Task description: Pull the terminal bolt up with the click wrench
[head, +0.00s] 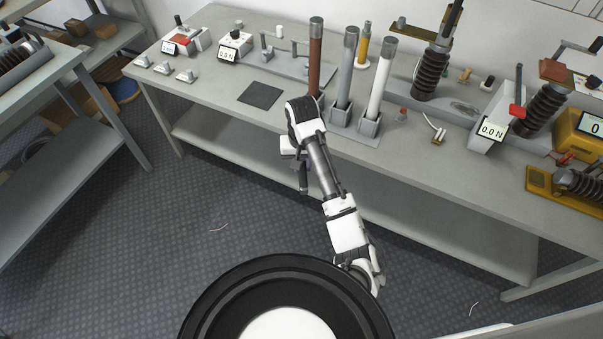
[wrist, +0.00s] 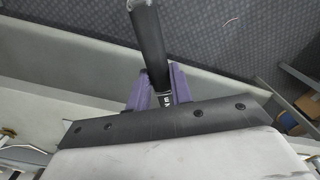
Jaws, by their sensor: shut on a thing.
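In the wrist view my gripper (wrist: 160,92) has purple finger pads shut on a black bar-shaped handle, which I take to be the click wrench (wrist: 148,40). The handle sticks out away from the gripper, over the floor side of the bench edge; the tool's other end is hidden behind the gripper body. In the head view my gripper (head: 294,150) is at the bench's front edge, and a dark piece hangs below it. I cannot single out the terminal bolt in either view.
The grey bench (head: 215,85) carries a black mat (head: 261,95), upright brown, grey and white tubes (head: 381,75), a ribbed brown insulator (head: 430,75) and a force display (head: 491,130). A yellow meter (head: 585,130) stands at right. Floor in front is open.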

